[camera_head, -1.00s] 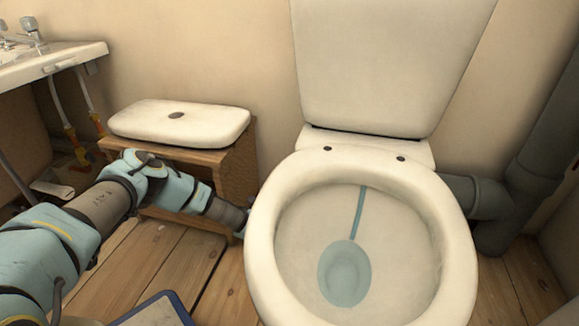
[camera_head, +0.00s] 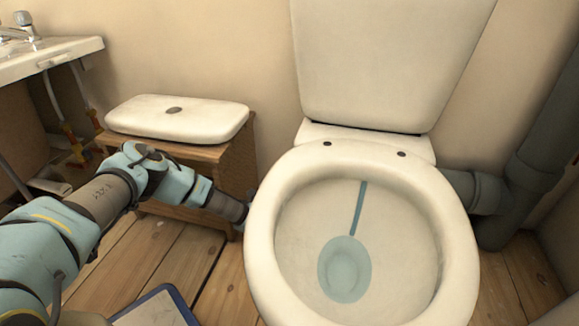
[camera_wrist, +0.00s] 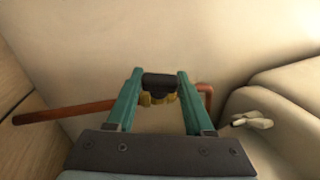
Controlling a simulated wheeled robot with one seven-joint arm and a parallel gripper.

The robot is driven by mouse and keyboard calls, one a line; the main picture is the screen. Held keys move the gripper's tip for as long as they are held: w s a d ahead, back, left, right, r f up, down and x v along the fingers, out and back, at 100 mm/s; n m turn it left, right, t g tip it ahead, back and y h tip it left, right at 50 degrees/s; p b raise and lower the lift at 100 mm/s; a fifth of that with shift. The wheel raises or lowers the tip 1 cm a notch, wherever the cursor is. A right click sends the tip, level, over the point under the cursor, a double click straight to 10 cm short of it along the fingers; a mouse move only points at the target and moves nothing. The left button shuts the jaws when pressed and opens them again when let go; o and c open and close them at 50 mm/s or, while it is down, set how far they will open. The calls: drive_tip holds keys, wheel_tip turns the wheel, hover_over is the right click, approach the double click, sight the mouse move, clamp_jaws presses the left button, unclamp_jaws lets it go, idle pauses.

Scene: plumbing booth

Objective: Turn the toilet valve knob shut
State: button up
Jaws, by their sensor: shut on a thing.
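In the wrist view the toilet valve knob (camera_wrist: 159,80) is a black cap on a brass valve body (camera_wrist: 158,98), in front of the pale wall. A copper pipe (camera_wrist: 65,111) runs to the left of it, and a bent copper pipe shows at its right. My gripper (camera_wrist: 160,78) has its two green fingers on either side of the knob, shut on it. In the head view my arm reaches down behind the left side of the toilet bowl (camera_head: 262,245). The knob and fingertips are hidden there.
The white cistern (camera_head: 385,65) stands behind the bowl. A wooden stool (camera_head: 238,180) with a white lid (camera_head: 178,120) on top stands left of the toilet, close behind my arm. A sink (camera_head: 50,60) is at the upper left. A blue-edged tray (camera_head: 158,308) lies on the floor.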

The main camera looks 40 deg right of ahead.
clamp_jaws()
drive_tip(key=shift+f+m+h+b, duration=0.35)
drive_tip(key=shift+m+h+b, duration=0.35)
drive_tip(key=shift+h+b, duration=0.15)
drive_tip(key=shift+m+h+b, duration=0.7)
drive_tip(key=shift+m+h, duration=0.1)
drive_tip(key=shift+h, duration=0.05)
drive_tip(key=shift+r+m+h, duration=0.25)
drive_tip(key=shift+m+h, duration=0.25)
drive_tip(key=o, duration=1.1)
unclamp_jaws()
drive_tip(key=shift+r, duration=0.1)
